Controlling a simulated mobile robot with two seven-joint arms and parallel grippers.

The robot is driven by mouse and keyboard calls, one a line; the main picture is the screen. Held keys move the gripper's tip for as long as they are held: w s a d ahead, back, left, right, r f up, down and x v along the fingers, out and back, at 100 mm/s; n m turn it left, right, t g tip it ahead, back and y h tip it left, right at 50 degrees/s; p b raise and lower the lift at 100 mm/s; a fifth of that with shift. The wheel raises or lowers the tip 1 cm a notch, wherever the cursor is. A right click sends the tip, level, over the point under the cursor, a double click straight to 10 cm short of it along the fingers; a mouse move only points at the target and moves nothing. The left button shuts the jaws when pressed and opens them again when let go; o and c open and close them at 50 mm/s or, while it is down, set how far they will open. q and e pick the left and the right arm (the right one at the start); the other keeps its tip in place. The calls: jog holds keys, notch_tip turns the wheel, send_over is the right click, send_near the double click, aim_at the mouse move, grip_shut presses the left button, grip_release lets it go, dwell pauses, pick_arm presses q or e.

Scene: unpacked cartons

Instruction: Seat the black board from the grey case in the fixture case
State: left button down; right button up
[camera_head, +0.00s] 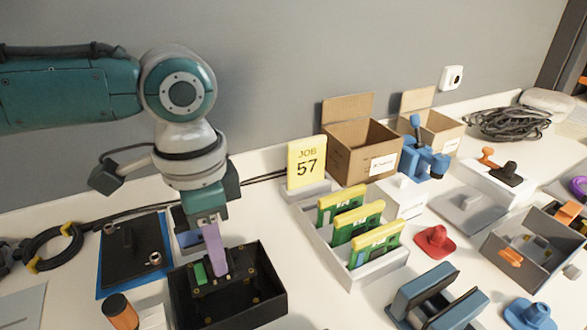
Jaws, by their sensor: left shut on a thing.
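My left gripper (208,221) comes down from the upper left and is shut on a purple upright piece (215,254). This piece rises from the black board (236,283), which also carries a green part. The board is in the open black fixture case (277,306), within its walls; black on black hides whether it lies flat on the floor. The open grey case (497,247) stands at the right, with orange and pale parts in it. My right gripper is not in view.
A black plate with a handle (127,252) lies on a blue mat left of the fixture case. A white rack (378,273) of green-and-yellow boards stands to the right, with a yellow job sign (306,163) and cartons (361,151) behind.

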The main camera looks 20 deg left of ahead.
pick_arm(q)
jog(key=shift+f, duration=0.15)
jog(key=shift+f+b, duration=2.1)
jog(key=shift+f, duration=1.2)
jog(key=c, duration=0.7)
grip_release()
jog(key=shift+o, duration=0.2)
notch_tip(320, 180, up, 10)
jog(key=p, duration=0.3)
